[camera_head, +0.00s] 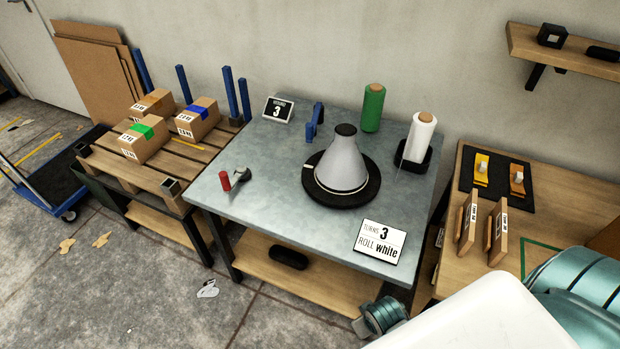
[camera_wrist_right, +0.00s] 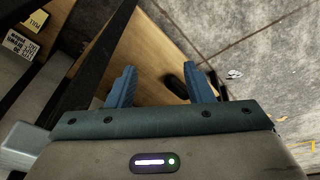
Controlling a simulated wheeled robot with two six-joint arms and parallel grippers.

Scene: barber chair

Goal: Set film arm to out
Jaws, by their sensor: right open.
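On the grey metal table (camera_head: 262,215) a grey cone (camera_head: 342,165) with a black top stands on a round black turntable (camera_head: 365,192). A blue upright piece (camera_head: 315,121) stands behind the cone. I cannot tell which part is the film arm or its setting. My right gripper (camera_wrist_right: 163,86) is open and empty in the wrist view, above a wooden shelf. My left gripper is not in view.
A green roll (camera_head: 373,108), a "TURNS 3 ROLL white" sign (camera_head: 381,242) and a red-handled tool (camera_head: 226,181) are on the table. A pallet (camera_head: 185,150) with boxes is left; a wooden bench (camera_head: 470,268) is right. A dark object (camera_head: 288,259) lies on the lower shelf.

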